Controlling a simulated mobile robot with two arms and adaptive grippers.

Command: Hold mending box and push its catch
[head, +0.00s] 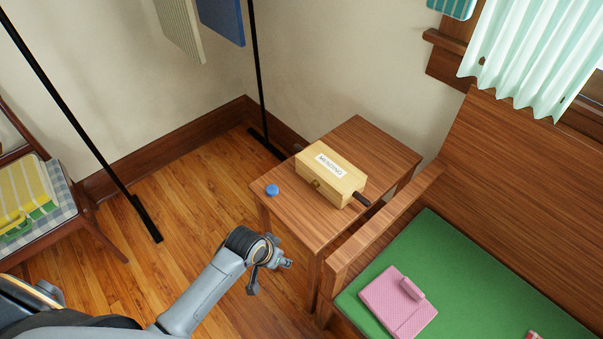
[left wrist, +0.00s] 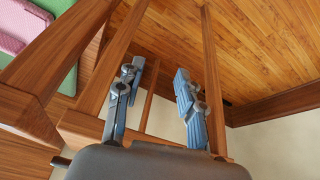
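The mending box (head: 331,174) is a pale yellow wooden box with a white lettered label on its lid. It sits on the small wooden side table (head: 359,133). A small brass-coloured catch (head: 316,183) shows on its front side, and a dark handle (head: 361,199) sticks out at its right end. My left gripper (head: 270,277) is in front of the table's near side, apart from the box. In the left wrist view its two fingers (left wrist: 158,80) stand apart with nothing between them. My right gripper is not in view.
A blue round object (head: 272,190) lies at the table's left corner. A wooden bench with a green cushion (head: 440,265) and a pink item (head: 397,301) stands at the right. A chair (head: 30,205) and a black stand (head: 150,222) are at the left. Floor between is clear.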

